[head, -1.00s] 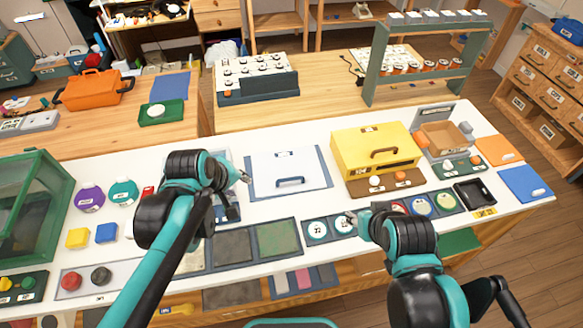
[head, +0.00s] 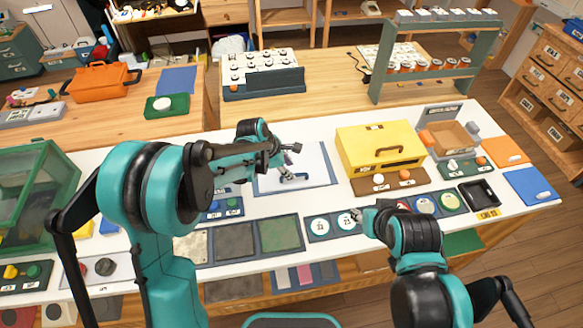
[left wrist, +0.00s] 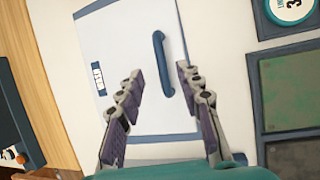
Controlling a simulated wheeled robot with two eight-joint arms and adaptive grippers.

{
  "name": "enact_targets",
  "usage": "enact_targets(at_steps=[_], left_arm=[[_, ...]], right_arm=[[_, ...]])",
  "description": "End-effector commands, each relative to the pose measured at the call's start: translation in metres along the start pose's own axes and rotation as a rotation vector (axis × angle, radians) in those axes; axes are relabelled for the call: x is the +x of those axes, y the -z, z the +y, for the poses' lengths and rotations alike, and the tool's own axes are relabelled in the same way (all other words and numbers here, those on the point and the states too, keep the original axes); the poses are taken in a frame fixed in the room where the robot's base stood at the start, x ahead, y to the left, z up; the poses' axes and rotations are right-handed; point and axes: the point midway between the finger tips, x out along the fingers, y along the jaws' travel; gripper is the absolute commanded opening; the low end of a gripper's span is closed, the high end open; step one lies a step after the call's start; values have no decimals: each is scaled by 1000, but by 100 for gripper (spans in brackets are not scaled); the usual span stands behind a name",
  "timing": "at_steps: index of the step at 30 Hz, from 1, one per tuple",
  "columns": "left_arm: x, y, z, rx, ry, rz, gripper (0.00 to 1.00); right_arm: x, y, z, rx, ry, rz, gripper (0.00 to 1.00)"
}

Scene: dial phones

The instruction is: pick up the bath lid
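The bath lid (head: 309,160) is a flat white panel with a blue bar handle (head: 294,177), lying on a blue-edged base on the white bench. In the left wrist view the lid (left wrist: 122,52) carries a small label, and its handle (left wrist: 163,64) lies between the lines of the fingers, beyond their tips. My left gripper (head: 290,157) is over the lid, close to the handle; in the left wrist view its fingers (left wrist: 160,76) are spread with nothing between them. My right gripper (head: 357,214) is by the round numbered discs; its finger opening is too small to judge.
A yellow box (head: 380,146) stands right of the lid. Dark-framed textured panels (head: 281,233) and numbered discs (head: 320,226) lie in front. A green glass case (head: 35,200) is at the left. A rack with knobs (head: 262,75) stands behind.

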Motion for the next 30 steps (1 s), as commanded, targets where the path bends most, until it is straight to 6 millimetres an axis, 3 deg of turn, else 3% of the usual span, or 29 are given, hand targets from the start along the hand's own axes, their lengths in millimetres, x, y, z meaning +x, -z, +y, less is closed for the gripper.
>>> enact_targets(at_steps=[9,16,21,30], left_arm=[[45,-2,-3,2,0,1,36],[46,-2,-2,2,-1,1,36],[46,-2,-2,2,-1,1,0],[46,-3,-2,2,-1,0,0]], right_arm=[[16,-11,0,0,0,0,40],[15,-10,0,0,0,0,40],[15,-10,0,0,0,0,40],[15,-10,0,0,0,0,40]])
